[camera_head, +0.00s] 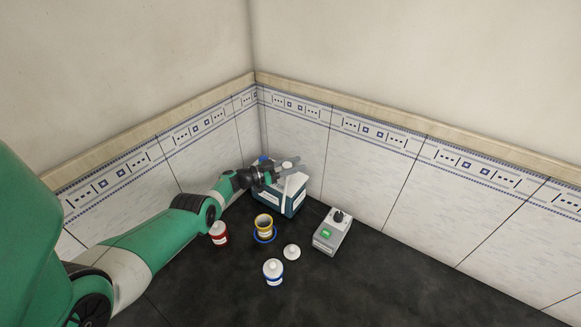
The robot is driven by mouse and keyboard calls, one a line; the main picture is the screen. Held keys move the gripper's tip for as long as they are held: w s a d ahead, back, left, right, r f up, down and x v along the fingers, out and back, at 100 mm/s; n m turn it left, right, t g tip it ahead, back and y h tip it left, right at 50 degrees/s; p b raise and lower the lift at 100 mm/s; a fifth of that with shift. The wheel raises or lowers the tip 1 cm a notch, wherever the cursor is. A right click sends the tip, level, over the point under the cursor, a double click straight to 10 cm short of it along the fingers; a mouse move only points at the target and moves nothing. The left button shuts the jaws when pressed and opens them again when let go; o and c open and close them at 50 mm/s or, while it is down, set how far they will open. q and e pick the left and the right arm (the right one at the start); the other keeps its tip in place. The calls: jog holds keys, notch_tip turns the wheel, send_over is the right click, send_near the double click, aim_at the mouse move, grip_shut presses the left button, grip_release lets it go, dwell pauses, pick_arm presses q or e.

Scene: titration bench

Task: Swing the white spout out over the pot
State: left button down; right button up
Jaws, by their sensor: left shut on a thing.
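The white spout (284,186) is a thin white bar at the front of a teal and white box (291,203) in the corner. My left gripper (279,173) is at the top of the box, shut on the white spout; its fingers partly hide where they grip. The pot (264,222), with a yellow rim, stands open on a blue ring in front of the box. The spout's lower end seems to be to the right of the pot, not over it. My right gripper is not in view.
A red and white jar (218,234) stands left of the pot, close to my left arm. A white lid (292,252) and a white and blue jar (273,272) are in front. A grey device (331,234) with a green patch stands right. The dark bench (400,285) is clear at right.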

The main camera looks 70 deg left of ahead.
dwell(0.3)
pick_arm(q)
jog(key=shift+c, duration=2.1)
grip_release()
jog(key=s+p, duration=0.1)
jog(key=s, duration=0.1)
jog(key=s+p, duration=0.3)
jog(key=s, duration=0.1)
jog(key=shift+s+d+r, duration=0.1)
jog(key=shift+s+d, duration=0.2)
jog(key=shift+s, duration=0.1)
jog(key=shift+s+d, duration=0.1)
jog(key=shift+s, duration=0.2)
